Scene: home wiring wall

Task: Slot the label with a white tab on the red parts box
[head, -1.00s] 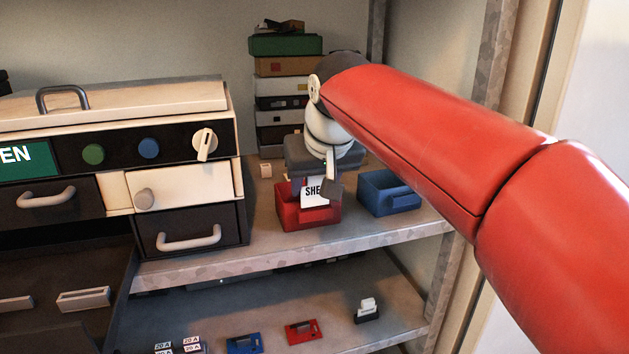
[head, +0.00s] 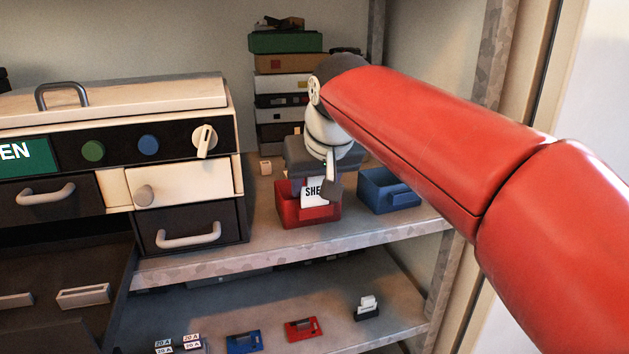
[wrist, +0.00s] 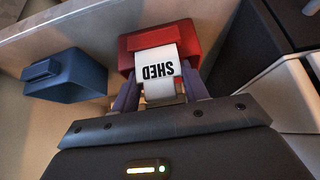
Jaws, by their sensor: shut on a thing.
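The white label (head: 314,192) reads "SHED" in the wrist view (wrist: 157,66). My gripper (wrist: 160,93) is shut on its white tab (wrist: 160,92). The red parts box (head: 296,213) stands on the upper shelf, and it shows behind the label in the wrist view (wrist: 128,60). The label is in front of the box's front side and covers part of it. I cannot tell whether the label sits in a slot there. In the head view my gripper (head: 318,180) partly hides the label and the box top.
A blue parts box (head: 388,192) stands just right of the red one. A cabinet with drawers (head: 190,228) is close on the left. Stacked boxes (head: 284,90) stand behind. The lower shelf holds a blue plate (head: 244,342), a red plate (head: 303,329) and a small black-and-white item (head: 367,308).

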